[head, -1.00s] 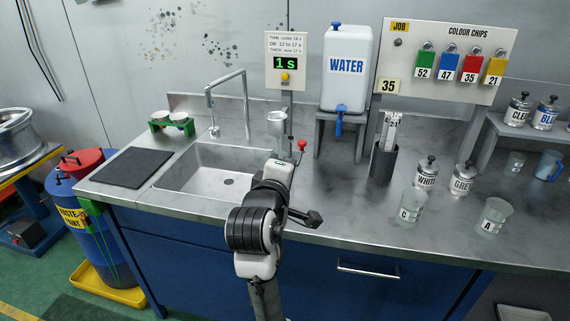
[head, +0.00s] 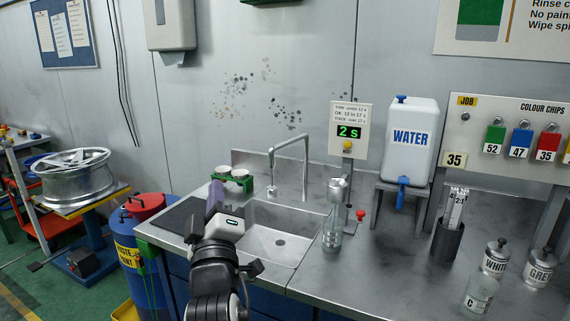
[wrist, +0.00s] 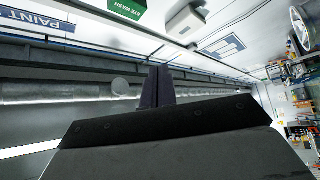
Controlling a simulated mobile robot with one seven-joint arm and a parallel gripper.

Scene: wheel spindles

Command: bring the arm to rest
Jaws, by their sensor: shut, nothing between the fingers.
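My gripper (head: 215,194) points up and away over the left end of the counter, between the dark mat (head: 184,216) and the sink (head: 283,243). In the wrist view its two dark fingers (wrist: 157,87) stand together, shut, with nothing held. The wrist view faces the wall and ceiling, with no object close to the fingers. My arm hides part of the mat and the sink's left edge.
A metal cup (head: 338,189) sits above a clear beaker (head: 332,234) beside the sink. The tap (head: 305,165), timer (head: 350,131) reading 2 s, and water tank (head: 410,140) stand behind. Green-framed cups (head: 231,178) are near my gripper. A blue drum (head: 130,257) stands left.

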